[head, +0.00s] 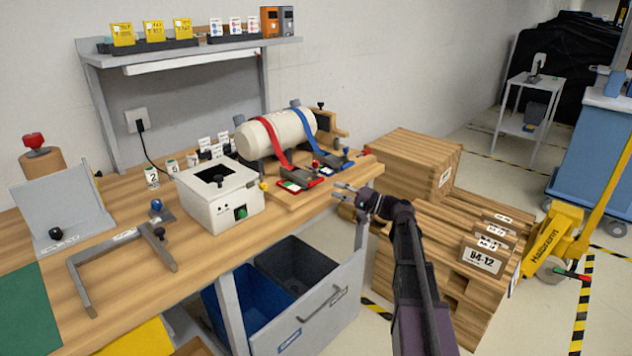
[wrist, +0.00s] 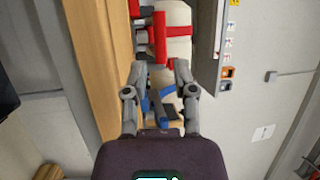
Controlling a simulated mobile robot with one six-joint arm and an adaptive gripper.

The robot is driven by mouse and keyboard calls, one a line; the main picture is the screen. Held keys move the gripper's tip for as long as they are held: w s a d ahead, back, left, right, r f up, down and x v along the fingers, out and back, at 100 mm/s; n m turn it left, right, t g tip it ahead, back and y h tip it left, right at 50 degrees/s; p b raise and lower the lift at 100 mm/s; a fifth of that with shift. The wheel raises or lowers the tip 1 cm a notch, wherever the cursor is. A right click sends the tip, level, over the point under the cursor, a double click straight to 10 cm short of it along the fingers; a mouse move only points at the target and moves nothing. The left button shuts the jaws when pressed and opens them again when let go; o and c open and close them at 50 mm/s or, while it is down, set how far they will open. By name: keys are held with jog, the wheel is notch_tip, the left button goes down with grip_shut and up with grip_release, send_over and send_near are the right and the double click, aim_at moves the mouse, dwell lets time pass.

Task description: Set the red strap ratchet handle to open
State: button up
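The red strap (head: 272,140) runs over a white cylinder (head: 258,138) on a wooden board. Its red ratchet (head: 300,180) sits at the strap's lower front end, by the board's front edge. In the wrist view the red ratchet (wrist: 158,38) shows just beyond my fingertips, with the red strap (wrist: 182,31) beside it. I cannot tell clearly how far its handle is raised. My gripper (head: 338,191) is open and empty, right of the red ratchet and apart from it. The wrist view shows my gripper (wrist: 160,68) with its two fingers spread.
A blue strap (head: 306,124) and its blue ratchet (head: 336,160) sit right of the red one, close to my gripper. A white box with a green button (head: 220,196) stands to the left. A shelf (head: 190,50) is behind. Wooden crates (head: 425,165) stand right of the bench.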

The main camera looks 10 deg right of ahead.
aim_at(316, 182)
jog(key=p+x, duration=0.1)
jog(key=x, duration=0.6)
jog(key=shift+a, duration=0.1)
grip_shut()
